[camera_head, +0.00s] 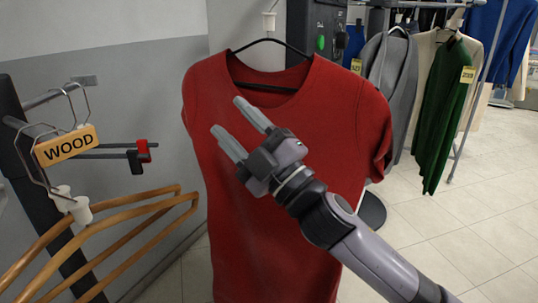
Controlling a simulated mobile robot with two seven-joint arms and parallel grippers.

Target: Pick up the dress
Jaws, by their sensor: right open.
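A red short-sleeved dress (330,115) hangs from a black hanger (270,42) in the middle of the view. Its lower edge runs out of the frame. My right gripper (231,122) is open, with its two fingers pointing up and left in front of the dress's chest, below the neckline. Nothing is between the fingers. Whether the fingers touch the cloth cannot be told. My right arm hides part of the dress's lower right. My left gripper is not in view.
At left, wooden hangers (128,222) hang on a rack with a WOOD sign (66,146). Behind right, a rail holds a grey garment (391,75), a green garment (443,115) and others. A dark machine with a green button (321,42) stands behind. Tiled floor (485,190) is clear at right.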

